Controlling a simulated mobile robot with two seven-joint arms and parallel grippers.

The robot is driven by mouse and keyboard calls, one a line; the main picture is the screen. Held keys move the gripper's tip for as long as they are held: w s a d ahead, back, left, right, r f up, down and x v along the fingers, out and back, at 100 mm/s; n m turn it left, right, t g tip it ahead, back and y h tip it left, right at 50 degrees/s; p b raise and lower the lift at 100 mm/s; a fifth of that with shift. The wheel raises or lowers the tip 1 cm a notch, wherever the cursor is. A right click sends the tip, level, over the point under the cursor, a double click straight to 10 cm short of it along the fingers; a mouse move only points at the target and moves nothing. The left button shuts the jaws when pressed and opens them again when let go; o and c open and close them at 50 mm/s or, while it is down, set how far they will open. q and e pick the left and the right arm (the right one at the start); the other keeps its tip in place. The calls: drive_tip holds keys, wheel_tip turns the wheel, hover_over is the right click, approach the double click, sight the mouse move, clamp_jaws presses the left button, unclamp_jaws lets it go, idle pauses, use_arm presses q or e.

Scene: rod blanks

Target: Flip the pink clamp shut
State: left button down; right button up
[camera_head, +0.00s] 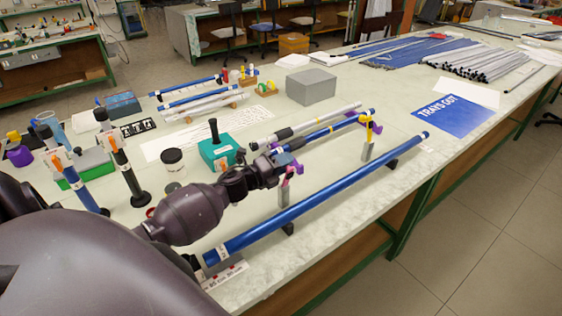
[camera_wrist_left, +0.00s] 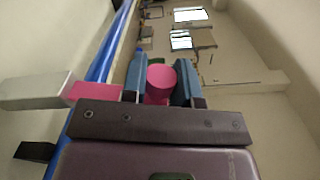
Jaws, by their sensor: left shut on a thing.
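The pink clamp (camera_head: 287,180) sits on a grey post (camera_head: 284,194) beside the long blue rod (camera_head: 330,190). In the head view it is partly hidden by my left gripper (camera_head: 290,161). In the left wrist view its pink body (camera_wrist_left: 95,94) is at the left, on the grey post (camera_wrist_left: 35,90). A round pink part (camera_wrist_left: 161,80) is between the blue-grey fingers of my left gripper (camera_wrist_left: 160,84), which is shut on it. I cannot tell how far the clamp is folded. My right gripper is not in view.
A second clamp, yellow and purple (camera_head: 370,128), stands on another post (camera_head: 367,150) to the right. A teal box (camera_head: 218,152), a black-lidded jar (camera_head: 173,162) and a grey block (camera_head: 310,86) are behind. A blue tray sign (camera_head: 452,116) lies at the right.

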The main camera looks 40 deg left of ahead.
use_arm(q)
drive_tip(key=shift+d+m, duration=0.2)
drive_tip(key=shift+m, duration=0.1)
drive_tip(key=c, duration=0.9)
unclamp_jaws()
drive_tip(key=shift+o, duration=0.2)
drive_tip(key=b+v, duration=0.1)
drive_tip(key=v, duration=1)
